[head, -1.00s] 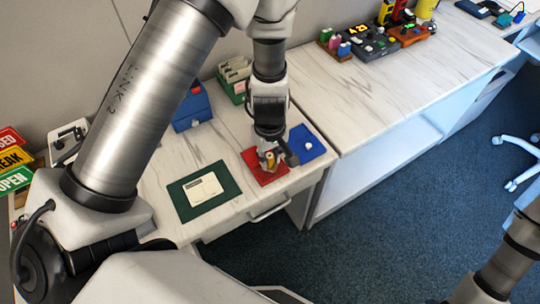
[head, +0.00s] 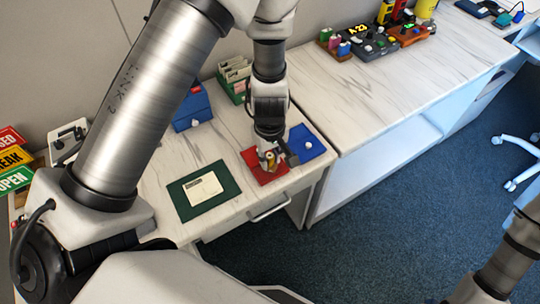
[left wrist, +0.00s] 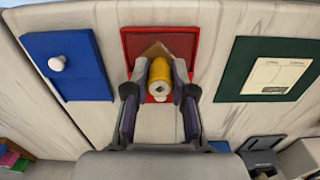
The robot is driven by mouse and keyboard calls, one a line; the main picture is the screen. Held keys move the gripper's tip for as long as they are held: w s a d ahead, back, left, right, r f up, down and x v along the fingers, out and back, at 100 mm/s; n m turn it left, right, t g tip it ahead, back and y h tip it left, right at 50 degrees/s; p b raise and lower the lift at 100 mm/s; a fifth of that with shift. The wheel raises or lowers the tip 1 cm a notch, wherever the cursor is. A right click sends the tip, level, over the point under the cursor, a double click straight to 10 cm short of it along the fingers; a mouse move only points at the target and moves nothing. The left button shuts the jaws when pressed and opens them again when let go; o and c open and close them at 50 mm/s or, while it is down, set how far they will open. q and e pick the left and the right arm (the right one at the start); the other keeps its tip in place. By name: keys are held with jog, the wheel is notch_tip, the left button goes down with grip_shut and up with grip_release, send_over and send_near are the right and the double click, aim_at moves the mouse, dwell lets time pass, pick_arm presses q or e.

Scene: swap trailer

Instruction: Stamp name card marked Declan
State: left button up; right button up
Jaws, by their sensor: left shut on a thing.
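The name card (head: 202,188) lies flat on a green mat (head: 184,203) at the front of the white desk; its print is too small to read. It also shows in the left wrist view (left wrist: 268,76). My left gripper (head: 268,160) is shut on a stamp with a yellow, rounded handle (left wrist: 160,78). The stamp is over the red pad (head: 252,157), right of the mat; its lower part is hidden, so I cannot tell whether it touches the pad. The red pad also shows in the left wrist view (left wrist: 133,40). My right gripper is not in view.
A blue pad or lid with a white knob (head: 314,147) lies right of the red pad. A blue box (head: 190,112) and a green card holder (head: 233,80) stand behind. OPEN, BREAK and CLOSED signs (head: 12,158) are far left. Bare desk surrounds the mat.

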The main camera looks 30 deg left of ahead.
pick_arm(q)
jog(key=shift+s, duration=0.1)
notch_tip(320, 180, up, 7)
jog(key=p, duration=0.7)
jog(key=shift+a, duration=0.1)
